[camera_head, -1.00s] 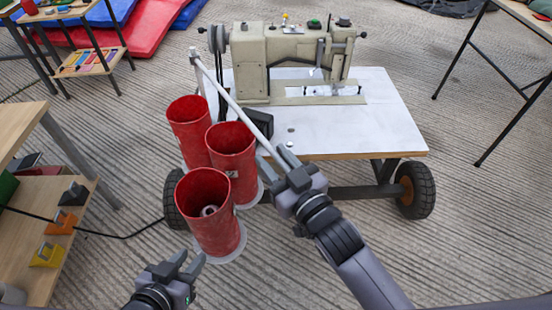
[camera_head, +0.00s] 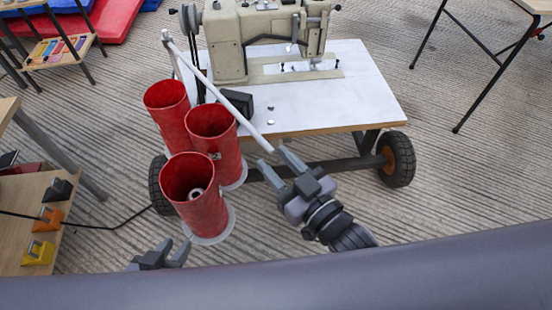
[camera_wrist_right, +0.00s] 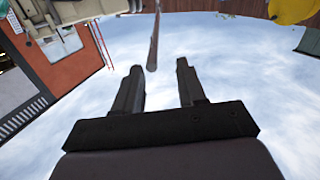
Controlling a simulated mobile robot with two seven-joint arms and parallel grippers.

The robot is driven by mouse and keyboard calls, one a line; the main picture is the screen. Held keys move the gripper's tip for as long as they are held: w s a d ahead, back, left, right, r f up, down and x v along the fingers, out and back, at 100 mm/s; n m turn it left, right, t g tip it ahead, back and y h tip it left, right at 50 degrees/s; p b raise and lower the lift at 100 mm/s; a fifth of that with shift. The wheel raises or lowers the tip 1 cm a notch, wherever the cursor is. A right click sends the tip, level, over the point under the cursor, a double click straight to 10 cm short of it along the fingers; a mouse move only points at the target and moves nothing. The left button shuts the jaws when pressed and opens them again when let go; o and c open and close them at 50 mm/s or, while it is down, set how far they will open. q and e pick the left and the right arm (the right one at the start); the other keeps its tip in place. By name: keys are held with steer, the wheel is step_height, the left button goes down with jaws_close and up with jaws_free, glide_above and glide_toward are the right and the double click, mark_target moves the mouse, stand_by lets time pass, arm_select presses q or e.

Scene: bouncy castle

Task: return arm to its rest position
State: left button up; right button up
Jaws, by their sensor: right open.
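My right gripper (camera_head: 276,160) is open, with its fingers spread near the lower end of a thin pale rod (camera_head: 215,93) in the head view. In the right wrist view its two fingers (camera_wrist_right: 158,75) stand apart with nothing between them; a dark pole (camera_wrist_right: 154,40) shows beyond. Whether the rod touches the fingers is unclear. My left gripper (camera_head: 173,249) is at the bottom of the head view, below the red tubes, its fingers apart and empty. A broad dark band, likely my own arm, crosses the bottom and hides part of both arms.
Several red tubes (camera_head: 196,197) stand left of my right gripper. A sewing machine (camera_head: 232,42) sits on a wheeled white table (camera_head: 350,95) just beyond. A wooden shelf (camera_head: 20,225) is at the left edge. Ribbed floor (camera_head: 460,185) is clear at right.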

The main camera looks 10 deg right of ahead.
stand_by(0.3)
steer(key=s+d+f+m+g+h, duration=0.4)
steer(key=s+d+f+h, duration=0.3)
steer(key=d+f, duration=0.65)
steer(key=s+d+r+p, duration=0.1)
steer(key=r+p, duration=0.6)
steer(key=p, duration=0.2)
steer(key=s+d+r+g+p, duration=0.1)
steer(key=s+r+p, duration=0.1)
steer(key=r+p, duration=0.5)
steer(key=p, duration=0.3)
steer(key=shift+s+d+r, duration=0.15)
steer(key=shift+d+r, duration=0.2)
